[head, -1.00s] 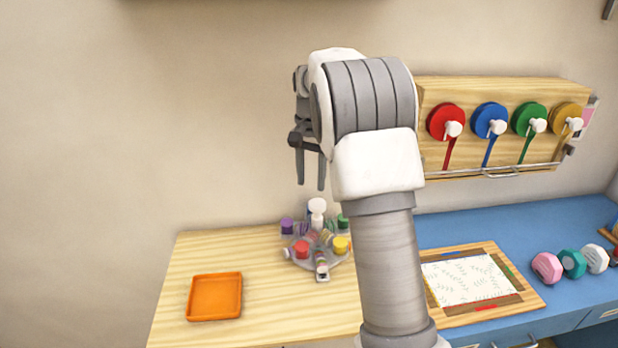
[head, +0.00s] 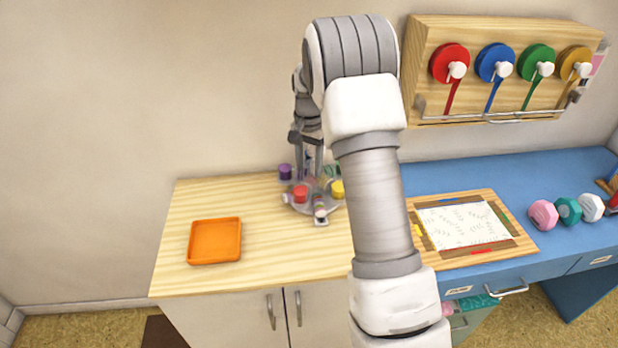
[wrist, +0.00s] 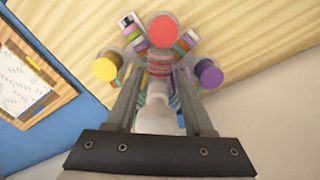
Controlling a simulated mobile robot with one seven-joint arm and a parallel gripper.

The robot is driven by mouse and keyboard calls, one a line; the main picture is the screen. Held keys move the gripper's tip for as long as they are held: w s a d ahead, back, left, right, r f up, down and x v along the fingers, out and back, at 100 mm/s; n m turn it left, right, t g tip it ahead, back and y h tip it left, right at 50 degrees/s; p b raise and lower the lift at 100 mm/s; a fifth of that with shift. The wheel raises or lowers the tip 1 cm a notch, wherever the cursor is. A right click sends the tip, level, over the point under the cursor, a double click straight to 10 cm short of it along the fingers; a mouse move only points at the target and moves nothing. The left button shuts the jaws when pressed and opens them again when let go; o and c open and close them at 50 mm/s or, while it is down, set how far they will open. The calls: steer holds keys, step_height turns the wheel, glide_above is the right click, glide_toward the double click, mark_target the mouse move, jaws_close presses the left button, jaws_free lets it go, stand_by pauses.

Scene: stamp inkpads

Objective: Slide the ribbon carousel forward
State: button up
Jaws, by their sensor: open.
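The ribbon carousel (head: 303,209) stands on the light wooden counter near the wall. It is a grey round base with red, yellow and purple spools around a white central post. My gripper (head: 309,178) is over it, fingers pointing down and open. In the wrist view, the open fingers (wrist: 160,74) reach down on either side of the carousel's white post (wrist: 156,115). Red, yellow and purple spools show beyond and beside the fingertips. I cannot tell whether the fingers touch the post. In the head view, my gripper and arm hide the post and part of the carousel.
An orange tray (head: 192,258) lies left on the counter, with clear wood around it. Right, on the blue desk (head: 580,168), are a framed board (head: 516,240) and several coloured stamps (head: 543,214). A wall rack (head: 415,70) holds coloured ribbon rolls above.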

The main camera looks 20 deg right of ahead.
mark_target(309, 179)
steer(key=shift+f, duration=2.1)
jaws_close()
steer(key=shift+r, duration=0.1)
